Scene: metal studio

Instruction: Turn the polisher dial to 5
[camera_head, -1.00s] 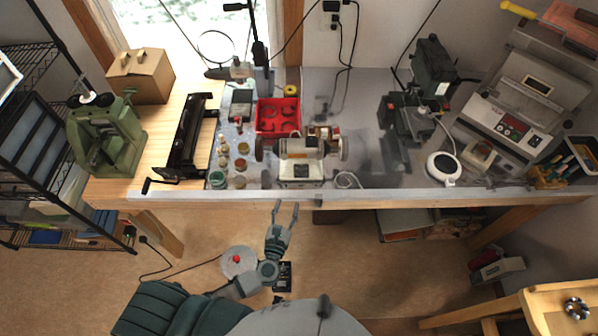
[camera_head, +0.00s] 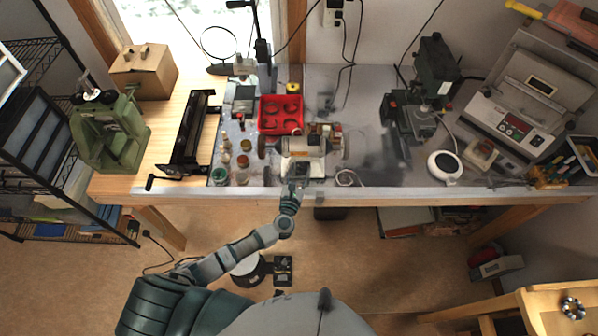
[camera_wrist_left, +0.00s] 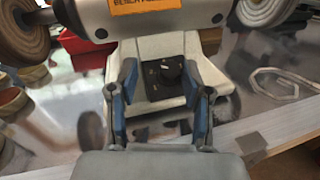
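The bench polisher (camera_head: 305,150) stands near the front edge of the workbench, with a wheel on each side. Its black dial (camera_wrist_left: 168,70) sits on a dark plate on the front of the white base in the left wrist view. The dial's numbers are too small to read. My left gripper (camera_head: 297,176) is at the front of the polisher. In the wrist view its two fingers (camera_wrist_left: 162,95) are apart, one on each side of the dial plate, with nothing between them. I cannot tell whether they touch the base. My right gripper is not in view.
A red bin (camera_head: 280,114) stands behind the polisher, and small jars (camera_head: 242,161) stand to its left. A white cable coil (camera_head: 348,178) lies to its right. The bench's front edge (camera_head: 420,198) runs just below the polisher. A drill press (camera_head: 425,85) stands farther right.

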